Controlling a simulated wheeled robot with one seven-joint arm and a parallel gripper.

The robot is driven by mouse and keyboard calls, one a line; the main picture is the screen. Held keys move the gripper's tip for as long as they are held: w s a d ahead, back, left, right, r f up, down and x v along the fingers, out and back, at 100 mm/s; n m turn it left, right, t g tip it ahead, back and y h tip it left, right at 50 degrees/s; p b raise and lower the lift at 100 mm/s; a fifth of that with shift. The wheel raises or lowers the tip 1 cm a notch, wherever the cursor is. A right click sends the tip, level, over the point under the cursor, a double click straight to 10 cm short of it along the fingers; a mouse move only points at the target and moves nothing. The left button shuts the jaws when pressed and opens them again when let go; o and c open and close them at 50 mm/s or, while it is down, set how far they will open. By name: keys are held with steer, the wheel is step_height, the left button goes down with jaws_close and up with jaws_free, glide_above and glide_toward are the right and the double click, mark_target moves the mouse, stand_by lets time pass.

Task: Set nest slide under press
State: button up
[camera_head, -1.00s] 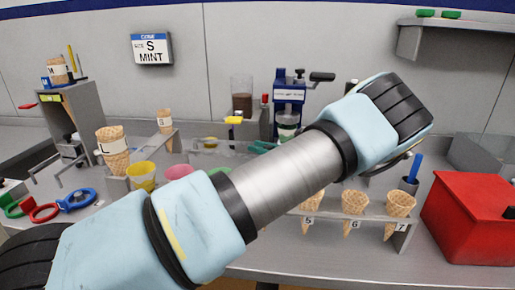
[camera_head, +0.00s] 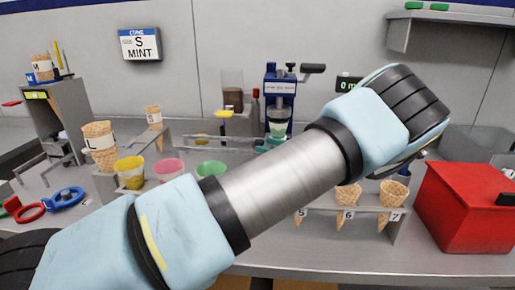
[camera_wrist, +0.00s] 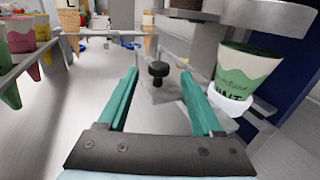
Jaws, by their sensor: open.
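The blue press (camera_head: 280,92) stands at the back of the counter in the head view. A white-and-green cup (camera_head: 277,128) sits under its head. In the wrist view the cup (camera_wrist: 245,75), with a mint label, sits upright in a white ring-like nest (camera_wrist: 232,103) at the right, outside my jaws. A black knob (camera_wrist: 158,70) on a grey plate shows between and just beyond the teal fingertips. It seems to belong to the slide; the link to the nest is unclear. My gripper (camera_wrist: 160,76) is open and empty. My arm hides most of it in the head view.
Yellow, pink and green cups (camera_head: 130,172) stand in a rack at the left, near an L cone (camera_head: 99,147). Numbered cones (camera_head: 347,195) stand in a rack at the front right. A red box (camera_head: 465,210) is at the right. A sign (camera_head: 139,44) reads S MINT.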

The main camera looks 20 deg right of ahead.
steer(key=b+v, duration=0.1)
steer(key=v, duration=0.3)
steer(key=shift+s+d, duration=0.2)
steer(key=shift+r, duration=0.1)
